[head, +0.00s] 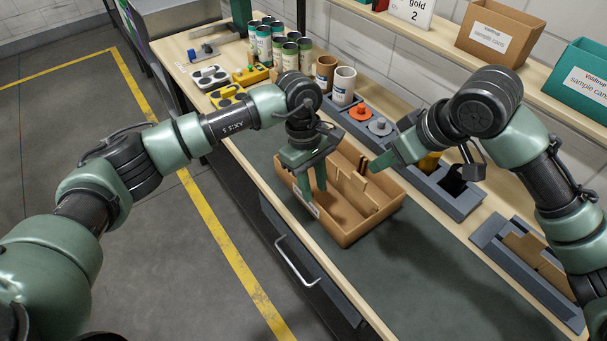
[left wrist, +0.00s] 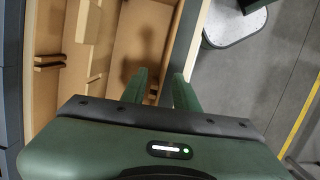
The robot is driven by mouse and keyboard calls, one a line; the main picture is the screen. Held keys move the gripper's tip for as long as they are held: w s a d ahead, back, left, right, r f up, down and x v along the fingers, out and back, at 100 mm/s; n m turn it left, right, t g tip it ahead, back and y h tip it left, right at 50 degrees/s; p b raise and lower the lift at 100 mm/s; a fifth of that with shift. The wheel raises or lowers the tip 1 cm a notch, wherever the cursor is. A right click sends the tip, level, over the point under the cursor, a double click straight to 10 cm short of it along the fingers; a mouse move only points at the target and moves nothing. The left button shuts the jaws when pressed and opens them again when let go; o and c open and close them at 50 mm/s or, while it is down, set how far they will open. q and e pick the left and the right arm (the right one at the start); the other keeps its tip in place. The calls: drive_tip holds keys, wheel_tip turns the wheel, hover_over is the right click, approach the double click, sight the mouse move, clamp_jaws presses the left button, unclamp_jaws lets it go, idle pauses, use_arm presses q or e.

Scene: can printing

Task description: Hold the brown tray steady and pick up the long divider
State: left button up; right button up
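The open brown tray (head: 385,213) sits on the dark mat, and its inside also shows in the left wrist view (left wrist: 140,45). My left gripper (head: 312,184) points down at the tray's near-left wall. In the left wrist view its two fingers (left wrist: 162,92) are apart, one on each side of the wall, with a gap on the inner side. My right gripper (head: 384,162) hangs over the tray's back right side, its finger opening hidden. Brown notched strips (head: 355,185) show inside the tray. Flat brown panels (head: 532,250) lie in a grey holder (head: 492,236); I cannot tell which piece is the long divider.
A grey rack (head: 463,205) with orange and grey discs runs behind the tray. Several cups and cans (head: 290,55) stand at the back left. A shelf with boxes (head: 498,32) overhangs the back. The mat (head: 400,270) is clear in front and to the right.

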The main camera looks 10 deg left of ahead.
sight(304, 204)
use_arm(q)
drive_tip(key=shift+w+a+r+m+t+y, duration=0.1)
drive_tip(key=shift+w+a+m+t+y, duration=0.15)
drive_tip(key=shift+w+a+y, duration=0.3)
drive_tip(key=shift+w+a+r+m+t+y, duration=0.15)
drive_tip(key=shift+w+a+t+y, duration=0.15)
drive_tip(key=shift+a, duration=0.4)
drive_tip(key=shift+a+f, duration=0.15)
drive_tip(key=shift+f, duration=0.05)
wheel_tip(304, 204, down, 7)
drive_tip(key=shift+f, duration=0.15)
clamp_jaws()
